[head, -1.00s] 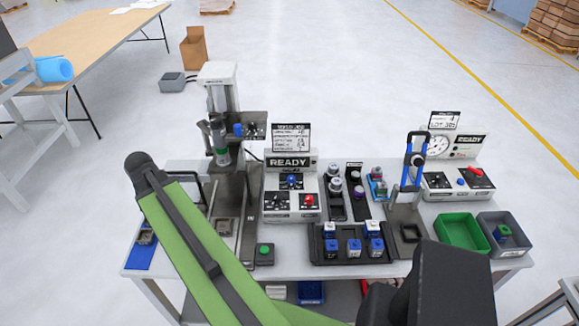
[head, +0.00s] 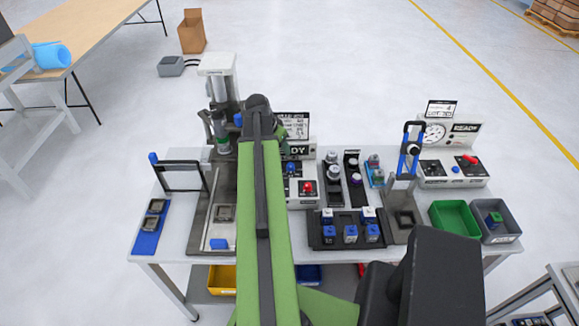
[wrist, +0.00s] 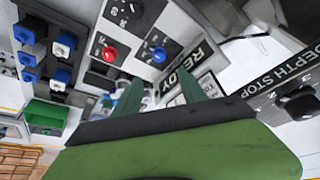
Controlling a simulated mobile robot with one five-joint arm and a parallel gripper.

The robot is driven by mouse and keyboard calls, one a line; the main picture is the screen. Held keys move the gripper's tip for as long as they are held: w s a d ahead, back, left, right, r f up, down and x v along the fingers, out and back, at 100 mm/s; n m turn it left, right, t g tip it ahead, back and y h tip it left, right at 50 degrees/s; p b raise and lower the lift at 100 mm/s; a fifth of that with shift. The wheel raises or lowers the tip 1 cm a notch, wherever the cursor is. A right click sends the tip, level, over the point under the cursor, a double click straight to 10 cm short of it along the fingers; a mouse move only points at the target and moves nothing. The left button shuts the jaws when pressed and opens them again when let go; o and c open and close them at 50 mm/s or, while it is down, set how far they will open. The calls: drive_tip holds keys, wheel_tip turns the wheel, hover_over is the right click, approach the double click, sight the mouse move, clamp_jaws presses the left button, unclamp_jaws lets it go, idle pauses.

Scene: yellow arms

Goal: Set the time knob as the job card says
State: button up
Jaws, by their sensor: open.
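The control box with the READY display (head: 300,151) stands at the back middle of the bench. It carries a blue knob (head: 291,168) and a red knob (head: 307,187); my arm hides its left part. In the wrist view the red knob (wrist: 109,53), blue knob (wrist: 158,54) and a black dial knob (wrist: 135,8) show. I cannot read which knob is for time. The job card (head: 297,125) stands above the display, partly covered and too small to read. My gripper (wrist: 160,78) is open, its green fingers apart and empty, in front of the display and touching no knob that I can see.
A press (head: 218,95) stands close left of my arm; its DEPTH STOP panel (wrist: 285,85) is at the right of the wrist view. A rack of blue-topped parts (head: 345,241), a blue-handled clamp (head: 410,150), and green (head: 452,219) and grey bins (head: 497,236) lie to the right.

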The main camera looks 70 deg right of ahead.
sight(290, 164)
drive_tip(key=b+x, duration=1.1)
drive_tip(key=x, duration=0.2)
drive_tip(key=shift+w+f, duration=0.15)
drive_tip(key=shift+f, duration=0.15)
drive_tip(key=shift+d+f+b, duration=0.3)
drive_tip(key=shift+f+b, duration=0.15)
drive_tip(key=shift+b, duration=0.05)
drive_tip(key=shift+r, duration=0.15)
drive_tip(key=shift+c, duration=0.4)
clamp_jaws()
drive_tip(key=shift+d, duration=0.15)
drive_tip(key=shift+a+n, duration=0.2)
drive_tip(key=shift+n, duration=0.1)
